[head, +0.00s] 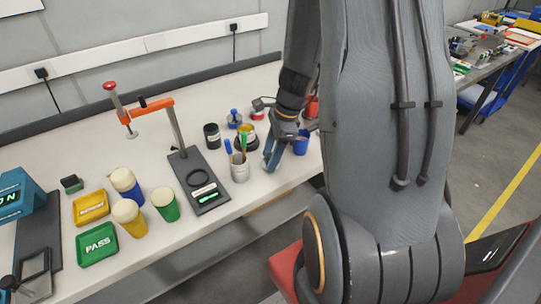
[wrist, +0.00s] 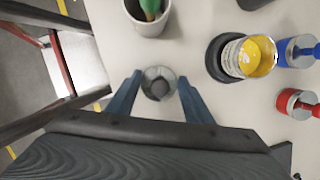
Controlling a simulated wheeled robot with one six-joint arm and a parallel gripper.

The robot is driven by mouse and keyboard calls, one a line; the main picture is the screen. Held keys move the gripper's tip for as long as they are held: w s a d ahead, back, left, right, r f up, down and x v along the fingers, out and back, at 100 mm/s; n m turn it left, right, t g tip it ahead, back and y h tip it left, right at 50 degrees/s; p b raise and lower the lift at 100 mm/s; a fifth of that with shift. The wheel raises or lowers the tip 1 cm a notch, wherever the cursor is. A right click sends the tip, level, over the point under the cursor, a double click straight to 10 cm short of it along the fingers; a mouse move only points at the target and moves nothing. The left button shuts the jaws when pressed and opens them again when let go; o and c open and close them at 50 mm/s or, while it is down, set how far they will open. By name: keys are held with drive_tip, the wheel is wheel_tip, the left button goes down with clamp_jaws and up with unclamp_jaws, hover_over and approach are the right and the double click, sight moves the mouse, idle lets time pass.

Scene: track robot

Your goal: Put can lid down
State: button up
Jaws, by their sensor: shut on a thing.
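My gripper (wrist: 160,84) is shut on the can lid (wrist: 158,88), a small round grey disc with a dark knob, between its two blue fingers. In the head view my gripper (head: 270,163) is low over the bench front, just right of a pale cup of tools; the lid cannot be made out there. I cannot tell whether the lid touches the bench. An open can with yellow contents (wrist: 248,58) sits on a dark round base to the right in the wrist view. It also shows in the head view (head: 246,131), behind the gripper.
The pale cup (wrist: 149,18) with a green-handled tool is close by. Blue (wrist: 297,51) and red (wrist: 297,103) knobbed pieces stand at the right. A black stand (head: 199,182) with an orange arm is farther left.

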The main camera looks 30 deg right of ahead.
drive_tip(key=shift+f, duration=0.15)
drive_tip(key=o, duration=1)
drive_tip(key=b+v, duration=0.1)
drive_tip(key=v, duration=1.1)
drive_tip(key=shift+s, duration=0.1)
